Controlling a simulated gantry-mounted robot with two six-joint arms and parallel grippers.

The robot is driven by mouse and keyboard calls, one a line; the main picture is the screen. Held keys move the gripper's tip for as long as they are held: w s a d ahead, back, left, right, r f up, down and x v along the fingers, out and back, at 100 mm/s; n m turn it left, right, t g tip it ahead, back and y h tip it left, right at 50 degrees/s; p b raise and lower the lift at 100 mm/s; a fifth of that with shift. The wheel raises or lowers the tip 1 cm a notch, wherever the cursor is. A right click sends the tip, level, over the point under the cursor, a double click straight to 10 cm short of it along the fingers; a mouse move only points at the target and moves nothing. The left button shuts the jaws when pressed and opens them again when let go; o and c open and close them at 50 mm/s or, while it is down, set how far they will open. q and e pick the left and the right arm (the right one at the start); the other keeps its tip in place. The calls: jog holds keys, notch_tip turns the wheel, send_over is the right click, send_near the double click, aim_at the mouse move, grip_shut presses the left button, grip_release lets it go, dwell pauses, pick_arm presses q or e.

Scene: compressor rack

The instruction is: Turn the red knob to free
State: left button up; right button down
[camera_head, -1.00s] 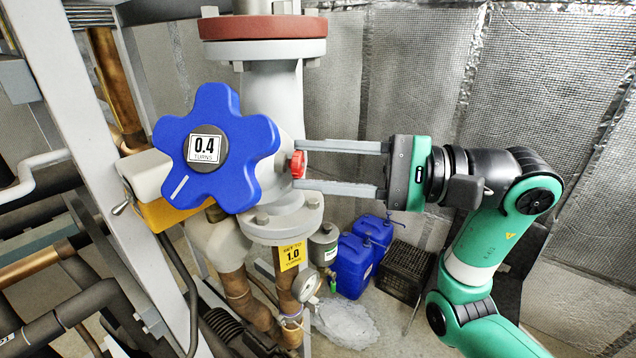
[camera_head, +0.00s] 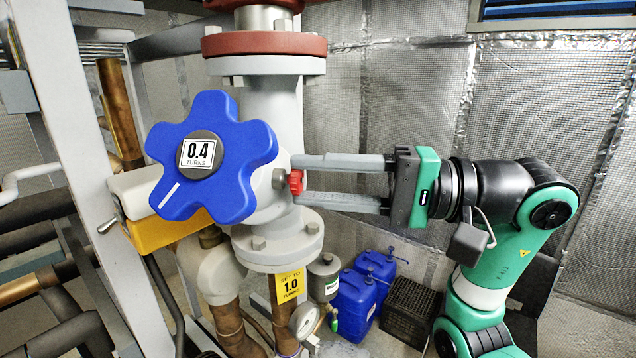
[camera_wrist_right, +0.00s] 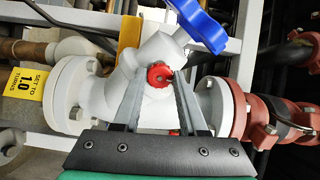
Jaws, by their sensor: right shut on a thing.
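The small red knob (camera_head: 296,182) sits on the right side of the grey valve body, behind the big blue star handwheel (camera_head: 212,160). My right gripper (camera_head: 297,179) reaches in from the right, its two long grey fingers shut on the red knob, one above and one below. In the right wrist view the red knob (camera_wrist_right: 161,75) shows between the fingertips. The handwheel's label reads 0.4 turns, and a white line marks one lobe. A yellow tag (camera_head: 290,287) below the valve reads set to 1.0 turns. My left gripper is not in view.
A grey frame post (camera_head: 75,150) stands at the left with pipes behind it. A pressure gauge (camera_head: 304,320), blue jugs (camera_head: 355,300) and a black crate (camera_head: 411,311) are below the valve. A foil-covered wall is behind.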

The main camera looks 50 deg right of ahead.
jog(key=shift+c, duration=2.2)
grip_release()
jog(key=b+v, duration=0.2)
jog(key=v, duration=0.9)
jog(key=shift+s, duration=0.3)
jog(key=shift+d, duration=0.1)
